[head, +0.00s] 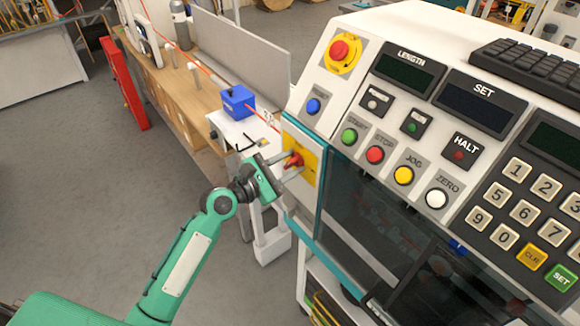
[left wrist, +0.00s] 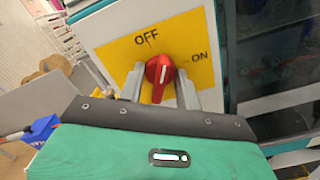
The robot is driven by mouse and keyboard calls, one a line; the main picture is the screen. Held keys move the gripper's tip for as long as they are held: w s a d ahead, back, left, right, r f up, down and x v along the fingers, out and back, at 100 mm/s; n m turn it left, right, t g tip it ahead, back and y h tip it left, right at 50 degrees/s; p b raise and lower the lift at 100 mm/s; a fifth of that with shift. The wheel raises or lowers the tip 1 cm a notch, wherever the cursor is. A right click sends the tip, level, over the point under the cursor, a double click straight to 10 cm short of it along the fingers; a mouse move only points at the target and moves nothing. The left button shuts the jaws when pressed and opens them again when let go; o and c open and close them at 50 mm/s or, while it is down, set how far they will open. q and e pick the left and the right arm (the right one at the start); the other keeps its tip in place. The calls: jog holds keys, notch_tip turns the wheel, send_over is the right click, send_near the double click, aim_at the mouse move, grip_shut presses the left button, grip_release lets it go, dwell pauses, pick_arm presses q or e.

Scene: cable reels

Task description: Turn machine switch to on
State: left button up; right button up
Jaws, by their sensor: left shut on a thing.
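The machine switch is a red rotary knob (left wrist: 160,70) on a yellow plate (left wrist: 188,32) marked OFF and ON. In the wrist view OFF is above the knob and ON is to its upper right. The knob's white mark points roughly up, closer to OFF than to ON. My left gripper (left wrist: 160,86) has its two fingers on either side of the knob and is shut on it. In the head view my left gripper (head: 287,165) reaches the yellow plate (head: 308,163) on the machine's left end; the knob is partly hidden there. My right gripper is not in view.
The machine's control panel (head: 400,130) with buttons and a keypad fills the right. A blue box (head: 237,102) with a red cable stands behind the gripper. A red post (head: 123,85) stands further left. The grey floor (head: 90,190) is clear at left.

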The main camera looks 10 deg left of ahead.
pick_arm(q)
jog(key=m+b, duration=0.2)
jog(key=m, duration=0.4)
jog(key=shift+f, duration=0.15)
jog(key=m+b, duration=0.1)
jog(key=m, duration=0.4)
jog(key=o, duration=0.7)
jog(key=shift+o, duration=0.2)
jog(key=shift+v, duration=1.9)
jog(key=v, duration=0.4)
jog(key=shift+s+a, duration=0.1)
